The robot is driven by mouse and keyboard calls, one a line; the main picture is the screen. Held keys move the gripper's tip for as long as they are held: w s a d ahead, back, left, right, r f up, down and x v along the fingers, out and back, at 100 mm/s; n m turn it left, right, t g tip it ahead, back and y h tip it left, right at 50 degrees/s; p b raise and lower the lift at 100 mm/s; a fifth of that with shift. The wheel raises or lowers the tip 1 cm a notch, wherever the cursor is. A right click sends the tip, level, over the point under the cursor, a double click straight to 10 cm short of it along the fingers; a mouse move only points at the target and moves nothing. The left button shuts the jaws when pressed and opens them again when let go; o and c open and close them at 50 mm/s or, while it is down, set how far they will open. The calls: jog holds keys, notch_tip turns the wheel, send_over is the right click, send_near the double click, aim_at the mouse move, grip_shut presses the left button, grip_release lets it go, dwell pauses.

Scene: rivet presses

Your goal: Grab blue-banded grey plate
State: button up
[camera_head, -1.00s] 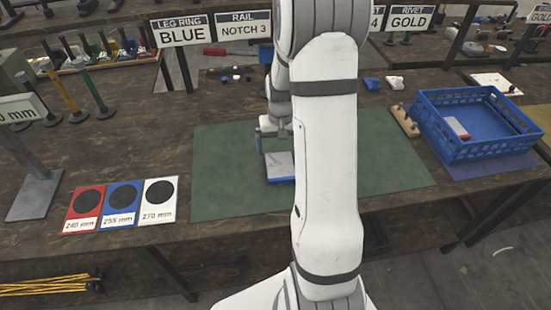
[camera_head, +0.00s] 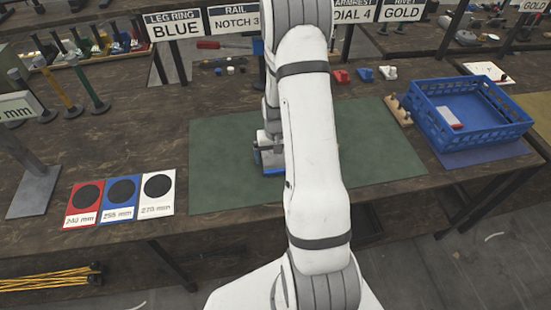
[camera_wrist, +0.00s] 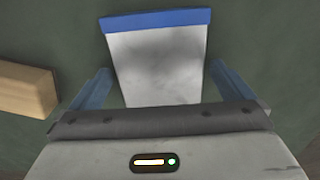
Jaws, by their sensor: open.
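The grey plate with a blue band (camera_wrist: 155,65) lies flat on the green mat, its blue edge at the far end in the wrist view. My gripper (camera_wrist: 160,70) is open, with one blue finger on each side of the plate and visible gaps between. In the head view my gripper (camera_head: 264,158) is low over the mat, and my arm hides much of the plate (camera_head: 272,160). The plate's near end is hidden behind the gripper body in the wrist view.
The green mat (camera_head: 225,180) is otherwise mostly clear. A blue crate (camera_head: 490,140) holding a red-and-white piece stands at right, beside a pegged wooden block (camera_head: 398,112). A wooden block (camera_wrist: 25,90) sits left in the wrist view. Size cards (camera_head: 120,200) lie at left.

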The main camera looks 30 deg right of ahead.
jog(key=c, duration=1.4)
jog(key=shift+o, duration=0.2)
jog(key=shift+r, duration=0.1)
